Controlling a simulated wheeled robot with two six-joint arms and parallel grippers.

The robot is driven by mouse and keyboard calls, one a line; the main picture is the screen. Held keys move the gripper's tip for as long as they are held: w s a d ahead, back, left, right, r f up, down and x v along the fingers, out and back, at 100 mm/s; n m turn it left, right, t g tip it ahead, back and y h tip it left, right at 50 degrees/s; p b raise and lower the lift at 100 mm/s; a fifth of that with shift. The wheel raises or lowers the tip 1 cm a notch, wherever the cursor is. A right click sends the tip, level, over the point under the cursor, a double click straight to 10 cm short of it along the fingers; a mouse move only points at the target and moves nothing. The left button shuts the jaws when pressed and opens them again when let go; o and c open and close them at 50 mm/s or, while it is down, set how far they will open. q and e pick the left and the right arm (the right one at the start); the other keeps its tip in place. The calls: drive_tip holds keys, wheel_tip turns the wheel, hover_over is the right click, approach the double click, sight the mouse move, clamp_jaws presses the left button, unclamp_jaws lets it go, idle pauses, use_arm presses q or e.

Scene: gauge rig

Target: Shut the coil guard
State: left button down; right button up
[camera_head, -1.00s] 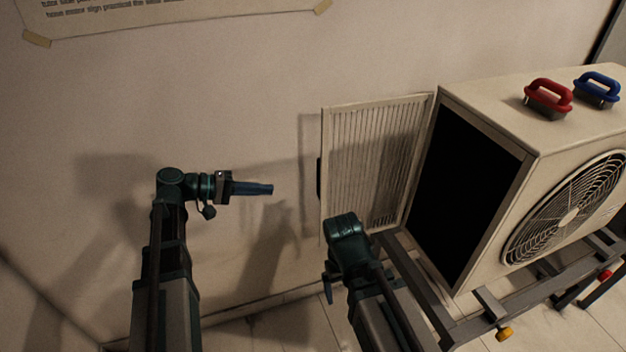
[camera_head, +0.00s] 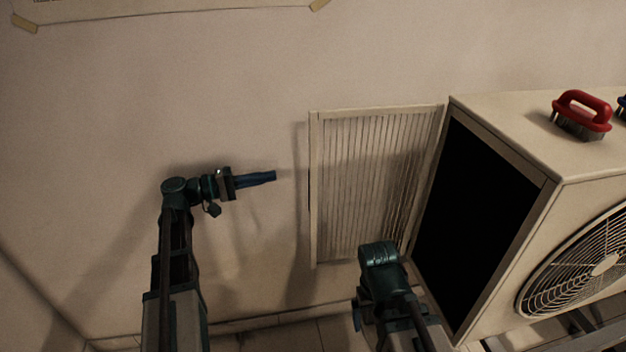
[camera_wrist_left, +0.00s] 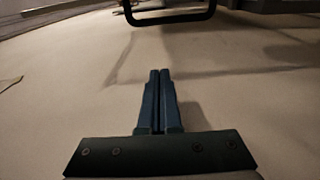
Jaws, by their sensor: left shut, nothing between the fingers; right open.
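The coil guard (camera_head: 370,185) is a pale slatted panel, hinged at the left edge of the outdoor unit (camera_head: 590,195). It stands swung open, out toward the wall, and leaves the unit's dark side opening (camera_head: 475,215) bare. My left gripper (camera_head: 273,176) is shut and empty, to the left of the guard's free edge and apart from it. In the left wrist view its fingers (camera_wrist_left: 160,100) are together, with a dark handle-like bar (camera_wrist_left: 170,18) beyond them. My right gripper (camera_head: 358,315) is below the guard's lower right part; its fingers are mostly hidden by its own wrist.
A red-handled brush (camera_head: 582,112) and a blue-handled one (camera_head: 622,106), cut off by the frame, are on top of the unit. A fan grille (camera_head: 575,270) is on its front. The wall to the left is clear below a taped paper (camera_head: 170,12).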

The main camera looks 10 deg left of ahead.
use_arm(q)
drive_tip(key=x, duration=0.9)
drive_tip(key=shift+d, duration=0.15)
drive_tip(key=shift+s+d, duration=0.3)
drive_tip(key=shift+s, duration=0.6)
drive_tip(key=shift+s+d, duration=0.3)
drive_tip(key=shift+s, duration=0.55)
